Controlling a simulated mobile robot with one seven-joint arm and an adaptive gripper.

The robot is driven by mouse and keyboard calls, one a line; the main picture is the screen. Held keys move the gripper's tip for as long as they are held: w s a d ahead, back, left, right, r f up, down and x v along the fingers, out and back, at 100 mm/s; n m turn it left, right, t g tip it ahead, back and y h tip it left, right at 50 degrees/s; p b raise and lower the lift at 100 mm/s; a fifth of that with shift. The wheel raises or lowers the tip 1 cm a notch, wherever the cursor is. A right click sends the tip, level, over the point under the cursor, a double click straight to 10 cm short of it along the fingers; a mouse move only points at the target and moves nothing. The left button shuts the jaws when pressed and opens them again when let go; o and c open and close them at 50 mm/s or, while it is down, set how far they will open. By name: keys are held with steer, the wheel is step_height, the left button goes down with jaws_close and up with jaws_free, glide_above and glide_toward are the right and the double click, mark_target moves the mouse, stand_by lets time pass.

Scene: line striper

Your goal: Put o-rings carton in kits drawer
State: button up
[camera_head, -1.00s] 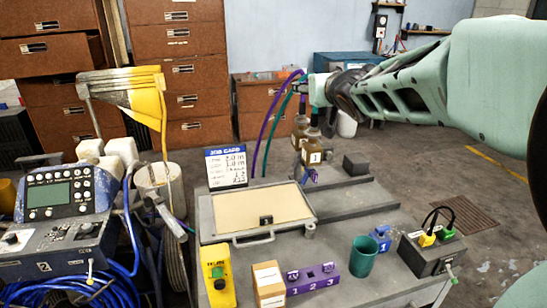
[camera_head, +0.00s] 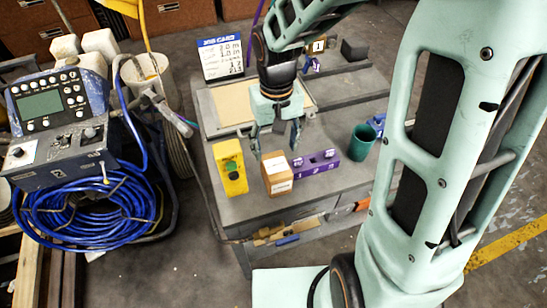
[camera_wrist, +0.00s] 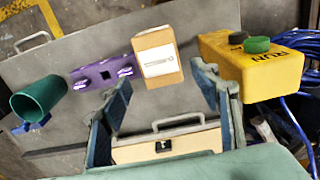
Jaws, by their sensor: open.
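The o-rings carton, a small brown box (camera_head: 277,175) with a white label, stands on the grey bench at its front edge. It also shows in the wrist view (camera_wrist: 157,62), just beyond and between my fingers. My gripper (camera_head: 277,146) points down above the bench, behind the carton, with its fingers apart and nothing between them. The fingers also show in the wrist view (camera_wrist: 165,78). I cannot tell which drawer is the kits drawer.
A green cup (camera_head: 362,141) is farther right. A beige-lidded case (camera_head: 220,107) lies behind. The blue-hosed machine (camera_head: 60,140) fills the left.

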mark_target(276, 165)
step_height(276, 165, down, 9)
steer(key=shift+d, duration=0.1)
stand_by(0.4)
steer(key=c, duration=1.2)
steer(key=shift+r, duration=0.1)
